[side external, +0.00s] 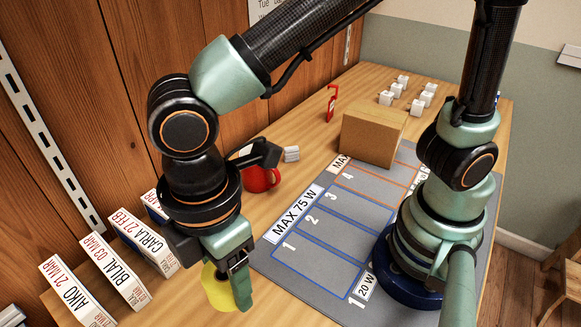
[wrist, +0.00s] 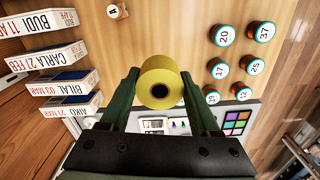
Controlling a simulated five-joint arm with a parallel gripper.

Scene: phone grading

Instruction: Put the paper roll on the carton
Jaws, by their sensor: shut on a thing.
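The paper roll (side external: 216,289) is yellow and hangs in my gripper (side external: 236,284) at the near left in the side view, partly hidden by a finger. In the wrist view the roll (wrist: 159,68), with a dark core hole, sits between the two green fingers of my gripper (wrist: 160,84). The brown carton (side external: 367,138) stands closed at the far end of the grey mat in the side view, well behind and right of the roll. The carton does not show in the wrist view.
White labelled boxes (side external: 118,270) stand in a row at the left. A red mug (side external: 262,179) is behind my gripper. Small white cubes (side external: 386,98) lie behind the carton. The mat's numbered spaces (side external: 318,240) are clear. Numbered round containers (wrist: 219,68) show in the wrist view.

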